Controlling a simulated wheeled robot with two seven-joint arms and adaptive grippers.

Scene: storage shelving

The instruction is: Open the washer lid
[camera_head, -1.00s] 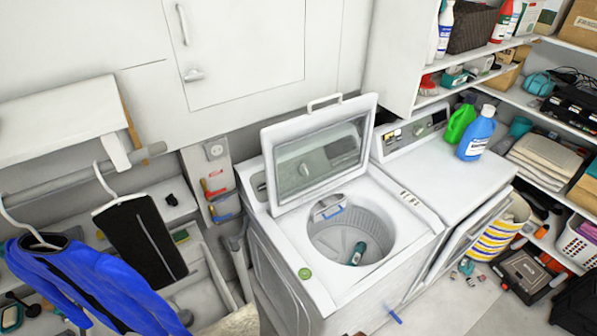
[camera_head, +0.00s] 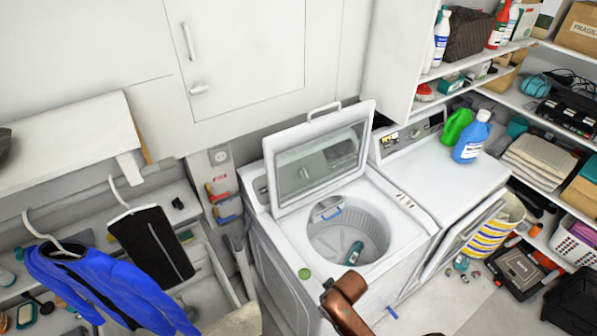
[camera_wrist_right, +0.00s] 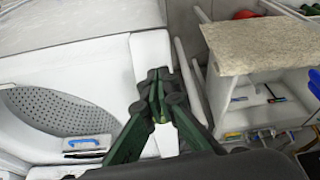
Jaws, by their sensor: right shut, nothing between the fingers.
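The washer (camera_head: 300,252) stands in the middle of the head view. Its lid (camera_head: 318,160) is raised and leans back, with the glass panel facing the front and a handle on its top edge. The drum (camera_head: 385,235) is exposed, with a small dark green object (camera_head: 353,253) in it. In the right wrist view, my right gripper (camera_wrist_right: 157,82) has its green fingers together, empty, over the washer's white top beside the drum opening (camera_wrist_right: 60,115). I cannot tell any contact. My left gripper is not in view.
A dryer (camera_head: 445,180) with bottles on top stands right of the washer. Stocked shelves (camera_head: 525,100) line the right wall. Hanging clothes (camera_head: 110,290) are at the left. A white wall cabinet (camera_head: 240,50) is above. A brown arm link of mine crosses the washer's front edge.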

